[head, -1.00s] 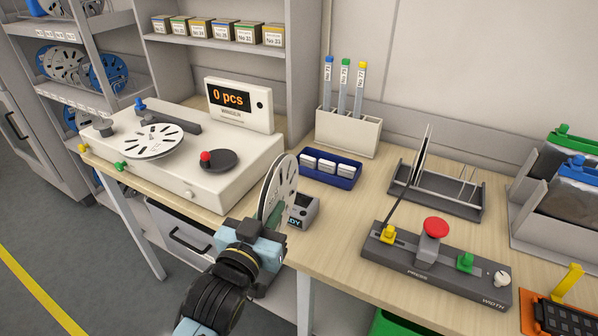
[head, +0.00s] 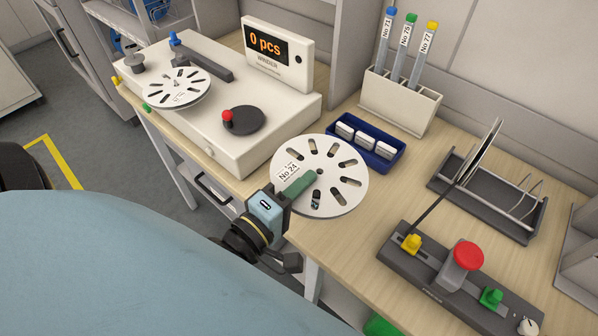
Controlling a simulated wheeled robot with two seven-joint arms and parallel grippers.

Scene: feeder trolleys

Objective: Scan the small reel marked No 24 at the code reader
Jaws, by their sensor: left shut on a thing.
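The small reel marked No 24 (head: 345,172) is a pale disc with slots, with its label face towards the head camera. My left gripper (head: 298,187) is shut on the reel near its label side and holds it over the front edge of the bench. The code reader is hidden behind the reel; only a small dark bit shows through a slot. My right gripper is not in view. A large pale blue link of my arm fills the lower left.
The winder (head: 245,142) with a "0 pcs" display stands at the back left. A blue tray (head: 372,163) with white blocks, a tube holder (head: 396,108), a dark rack (head: 500,213) and the press unit (head: 432,268) stand on the bench (head: 345,242).

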